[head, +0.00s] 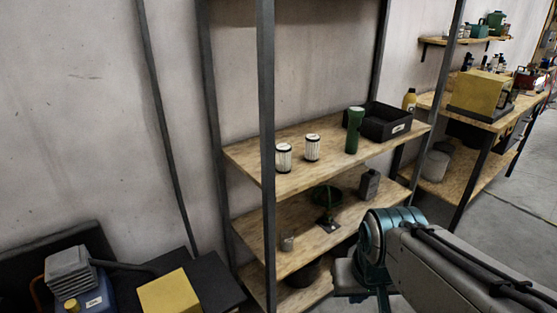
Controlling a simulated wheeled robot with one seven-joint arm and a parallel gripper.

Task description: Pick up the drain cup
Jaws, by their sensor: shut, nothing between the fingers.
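A small grey cup (287,242), which looks like the drain cup, stands upright at the front left of the rack's middle shelf (262,262). A dark green round dish or funnel (325,195) and a small dark object below it are to its right on the same shelf. My gripper (350,292) is at the lower middle, to the right of and below the cup in the picture, apart from it. It is shut and empty. My teal wrist and grey arm cover part of the shelf's right end and hide some of the gripper.
Two white canisters (298,155), a green bottle (354,130) and a black bin (385,122) stand on the upper shelf. A dark can (369,184) is on the middle shelf. A dark rack post (267,140) rises left of the cup. A yellow box (170,295) is lower left.

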